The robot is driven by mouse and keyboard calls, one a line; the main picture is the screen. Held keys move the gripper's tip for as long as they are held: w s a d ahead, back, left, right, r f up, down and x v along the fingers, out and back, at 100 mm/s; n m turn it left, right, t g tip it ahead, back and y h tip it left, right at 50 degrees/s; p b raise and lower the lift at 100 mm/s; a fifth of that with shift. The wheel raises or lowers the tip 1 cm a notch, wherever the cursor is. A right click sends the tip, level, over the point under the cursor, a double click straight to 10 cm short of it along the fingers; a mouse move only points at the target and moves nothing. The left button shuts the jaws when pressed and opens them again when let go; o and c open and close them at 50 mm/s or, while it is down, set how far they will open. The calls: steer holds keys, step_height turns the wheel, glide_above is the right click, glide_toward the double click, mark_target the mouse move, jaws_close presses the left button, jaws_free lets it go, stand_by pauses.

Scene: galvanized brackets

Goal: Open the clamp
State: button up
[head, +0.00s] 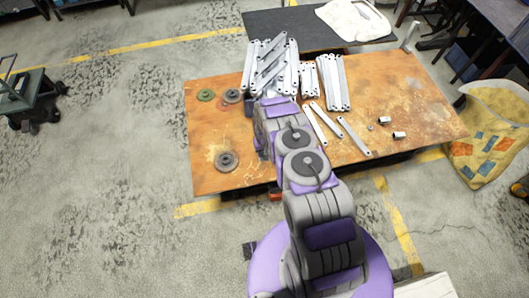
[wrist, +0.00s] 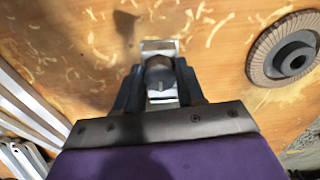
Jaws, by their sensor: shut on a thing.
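My gripper (wrist: 160,80) shows in the wrist view with its two dark fingers shut on a grey metal piece (wrist: 160,68). The piece has a flat bright end and a rounded darker middle between the fingers. It may be the clamp, but I cannot tell for sure. Its lower part is hidden by the gripper body. In the head view my gripper is small and mostly hidden by my arm, at the left part of the rusty tabletop (head: 225,130), beside the brackets.
A stack of galvanized brackets (head: 268,62) lies at the back of the table, with more brackets (head: 333,82) to its right. Several loose bars and small metal parts (head: 398,135) lie to the right. Grey discs (head: 227,161) (wrist: 292,58) lie on the left.

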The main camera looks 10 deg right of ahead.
steer(key=n, duration=0.3)
steer(key=shift+d, duration=0.1)
steer(key=n, duration=0.5)
steer(key=shift+w, duration=0.1)
steer(key=n, duration=0.5)
steer(key=n+b, duration=0.1)
steer(key=n, duration=0.3)
steer(key=o, duration=0.9)
steer(key=shift+r, duration=0.1)
step_height(320, 180, up, 6)
steer(key=p, duration=0.4)
steer(key=shift+p, duration=0.3)
